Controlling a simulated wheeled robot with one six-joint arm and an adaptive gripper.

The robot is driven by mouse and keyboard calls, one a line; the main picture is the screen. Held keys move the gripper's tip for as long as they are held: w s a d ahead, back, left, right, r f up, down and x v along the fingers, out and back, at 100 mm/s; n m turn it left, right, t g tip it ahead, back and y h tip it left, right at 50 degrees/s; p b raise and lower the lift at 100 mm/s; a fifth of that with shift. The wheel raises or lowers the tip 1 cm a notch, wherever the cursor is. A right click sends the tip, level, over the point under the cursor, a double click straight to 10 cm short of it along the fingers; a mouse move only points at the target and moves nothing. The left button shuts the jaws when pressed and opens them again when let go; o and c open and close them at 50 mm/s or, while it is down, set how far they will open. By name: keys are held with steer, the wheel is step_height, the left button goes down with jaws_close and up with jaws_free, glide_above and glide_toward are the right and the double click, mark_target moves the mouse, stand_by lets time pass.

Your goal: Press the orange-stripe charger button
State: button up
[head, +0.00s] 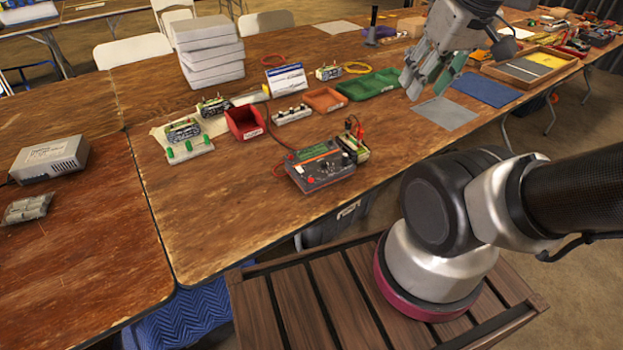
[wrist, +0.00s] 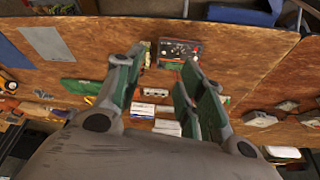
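A dark charger box (head: 320,168) with a green and red label, a dark knob and a red button (head: 311,180) on its face sits near the table's front edge. It also shows in the wrist view (wrist: 176,50), with a reddish line along its edge. I cannot make out clearly which marking is an orange stripe. My gripper (head: 425,85) is high above the table, right of and behind the charger in the head view, touching nothing. In the wrist view its green-padded fingers (wrist: 165,62) are spread and empty, with the charger far off between their tips.
A small terminal block with red and black plugs (head: 354,142) adjoins the charger's right side. Behind are a red bin (head: 245,122), an orange tray (head: 325,100), a green tray (head: 369,85) and stacked white boxes (head: 209,50). Bare wood lies left of the charger.

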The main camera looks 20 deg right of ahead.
jaws_close()
stand_by(1.1)
